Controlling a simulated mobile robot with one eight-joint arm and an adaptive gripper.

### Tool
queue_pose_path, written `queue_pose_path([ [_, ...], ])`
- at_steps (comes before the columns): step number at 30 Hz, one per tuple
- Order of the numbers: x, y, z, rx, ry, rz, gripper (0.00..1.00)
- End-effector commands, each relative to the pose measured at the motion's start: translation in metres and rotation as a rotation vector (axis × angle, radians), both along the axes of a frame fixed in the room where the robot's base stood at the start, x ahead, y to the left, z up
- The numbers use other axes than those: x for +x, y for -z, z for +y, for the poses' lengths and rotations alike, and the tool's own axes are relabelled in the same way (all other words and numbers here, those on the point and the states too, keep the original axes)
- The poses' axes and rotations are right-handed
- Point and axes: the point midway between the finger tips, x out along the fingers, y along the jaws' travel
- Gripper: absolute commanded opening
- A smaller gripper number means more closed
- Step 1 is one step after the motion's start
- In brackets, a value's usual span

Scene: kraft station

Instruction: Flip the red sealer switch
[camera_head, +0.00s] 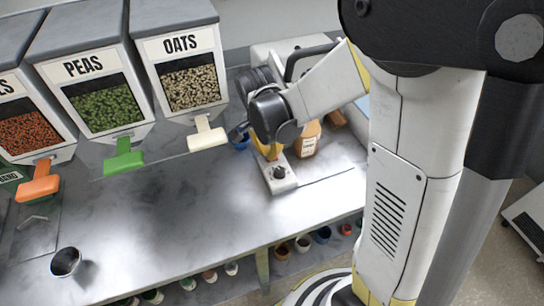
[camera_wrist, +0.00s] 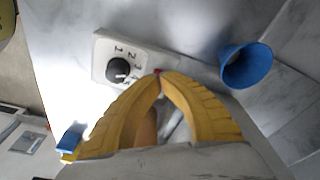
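The sealer's white control panel (camera_wrist: 108,48) is in the wrist view, with a black dial (camera_wrist: 119,69) and printed numbers. A small bit of red (camera_wrist: 157,72), apparently the switch, shows at the panel's edge, right at my fingertips and mostly hidden by them. My gripper (camera_wrist: 162,75) has its yellow fingers arched together, tips meeting with nothing seen between them. I cannot tell whether they touch the red part. In the head view the panel (camera_head: 284,184) with its dial (camera_head: 278,172) lies on the counter, just below my gripper (camera_head: 270,155); the red switch is hidden there.
A blue cup (camera_wrist: 245,66) stands close right of my fingers in the wrist view. Dispensers for peas (camera_head: 95,66) and oats (camera_head: 180,45) are left.

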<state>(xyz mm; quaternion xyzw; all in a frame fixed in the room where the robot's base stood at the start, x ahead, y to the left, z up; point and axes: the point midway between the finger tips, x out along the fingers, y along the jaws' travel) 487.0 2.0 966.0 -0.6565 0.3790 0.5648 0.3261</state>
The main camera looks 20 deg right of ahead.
Motion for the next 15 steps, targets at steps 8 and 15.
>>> queue_pose_path([
  [8,0.0,0.0049,0.0,0.0,0.0,0.0,0.0],
  [15,0.0,0.0085,0.0,0.0,0.0,0.0,0.0],
])
